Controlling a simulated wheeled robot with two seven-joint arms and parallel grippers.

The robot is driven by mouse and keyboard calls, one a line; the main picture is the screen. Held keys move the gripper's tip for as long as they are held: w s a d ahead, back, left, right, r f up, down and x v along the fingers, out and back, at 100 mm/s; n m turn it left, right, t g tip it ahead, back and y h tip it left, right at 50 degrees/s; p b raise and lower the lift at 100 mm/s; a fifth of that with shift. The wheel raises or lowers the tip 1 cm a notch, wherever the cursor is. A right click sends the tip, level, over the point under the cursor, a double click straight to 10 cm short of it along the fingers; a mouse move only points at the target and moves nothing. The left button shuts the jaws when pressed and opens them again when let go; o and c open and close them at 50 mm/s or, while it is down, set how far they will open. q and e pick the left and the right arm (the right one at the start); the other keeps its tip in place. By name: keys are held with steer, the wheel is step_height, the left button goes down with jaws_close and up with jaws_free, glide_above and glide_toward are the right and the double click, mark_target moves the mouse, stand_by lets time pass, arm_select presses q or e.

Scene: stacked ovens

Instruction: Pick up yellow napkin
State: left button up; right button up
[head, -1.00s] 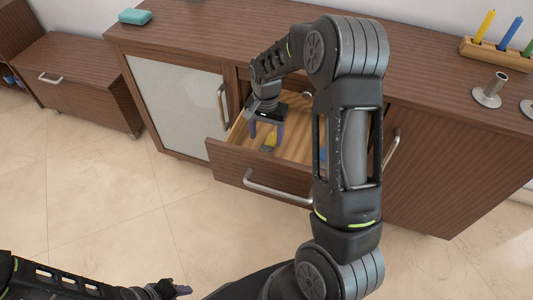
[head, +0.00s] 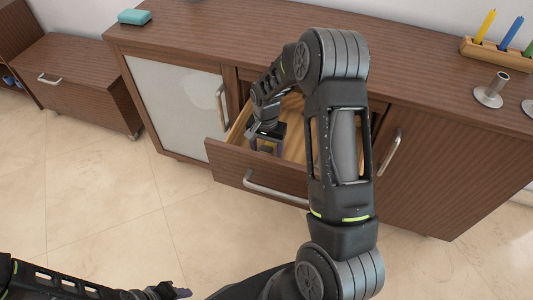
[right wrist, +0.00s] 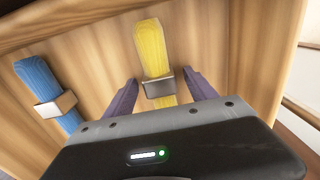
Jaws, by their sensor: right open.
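The yellow napkin (right wrist: 151,45) is rolled through a silver ring (right wrist: 160,88) and lies in the open wooden drawer. In the head view it is mostly hidden by my right gripper (head: 267,146). In the right wrist view the right gripper (right wrist: 159,77) is open, with one purple finger on each side of the napkin near its ring. I cannot tell whether the fingers touch it. My left gripper (head: 180,291) is low at the bottom left of the head view, away from the drawer; its jaw opening is too small to judge.
A blue napkin (right wrist: 38,78) in a similar ring lies left of the yellow one in the right wrist view. The drawer front (head: 235,172) and side walls surround the right gripper. On the cabinet top (head: 215,35) are a teal block (head: 134,16) and a candle rack (head: 490,50).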

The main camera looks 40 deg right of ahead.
mark_target(267, 149)
steer(key=shift+f, duration=0.3)
stand_by(0.4)
jaws_close()
stand_by(0.5)
steer(key=shift+r, duration=0.15)
step_height(267, 149, up, 10)
steer(key=shift+f+p, duration=0.1)
steer(key=shift+p, duration=0.5)
